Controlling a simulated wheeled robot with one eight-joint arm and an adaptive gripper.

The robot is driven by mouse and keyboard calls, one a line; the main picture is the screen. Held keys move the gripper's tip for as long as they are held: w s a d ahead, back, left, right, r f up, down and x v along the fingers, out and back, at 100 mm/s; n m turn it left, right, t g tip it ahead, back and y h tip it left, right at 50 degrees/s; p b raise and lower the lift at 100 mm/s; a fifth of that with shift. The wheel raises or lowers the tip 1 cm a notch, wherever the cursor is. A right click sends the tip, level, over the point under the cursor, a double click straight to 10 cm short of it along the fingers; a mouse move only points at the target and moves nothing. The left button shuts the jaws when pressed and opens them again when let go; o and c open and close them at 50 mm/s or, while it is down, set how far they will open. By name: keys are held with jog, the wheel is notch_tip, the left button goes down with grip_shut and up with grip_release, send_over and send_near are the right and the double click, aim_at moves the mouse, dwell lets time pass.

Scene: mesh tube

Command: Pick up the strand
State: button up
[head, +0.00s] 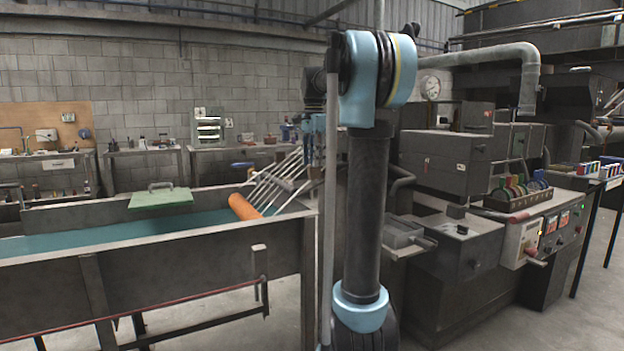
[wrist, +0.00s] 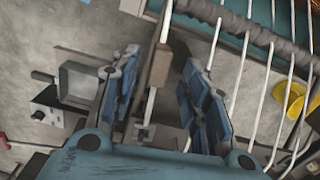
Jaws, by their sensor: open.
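Several pale strands (head: 272,182) run in a slanting row from an orange roller (head: 244,207) up toward the machine in the head view. In the wrist view, several pale strands (wrist: 237,80) cross the right side, passing over a dark wrapped bar (wrist: 245,28). My gripper (wrist: 160,64) is open, with blue pads on both fingers. One pale strip (wrist: 151,105) and a brown block (wrist: 160,66) show in the gap between the fingers; I cannot tell how far below they are. Nothing is clearly held. In the head view my arm hides part of this area.
A long metal trough (head: 150,240) with teal liquid and a green lid (head: 160,198) stands at left. A dark machine with a control panel (head: 520,240) stands at right. A yellow ring-shaped item (wrist: 292,100) lies at right in the wrist view.

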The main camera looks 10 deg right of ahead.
aim_at(313, 177)
jog(key=shift+s+a+f, duration=0.1)
jog(key=shift+f, duration=1.3)
jog(key=shift+a+f, duration=0.1)
jog(key=shift+f, duration=1.3)
jog(key=shift+c, duration=0.3)
grip_shut()
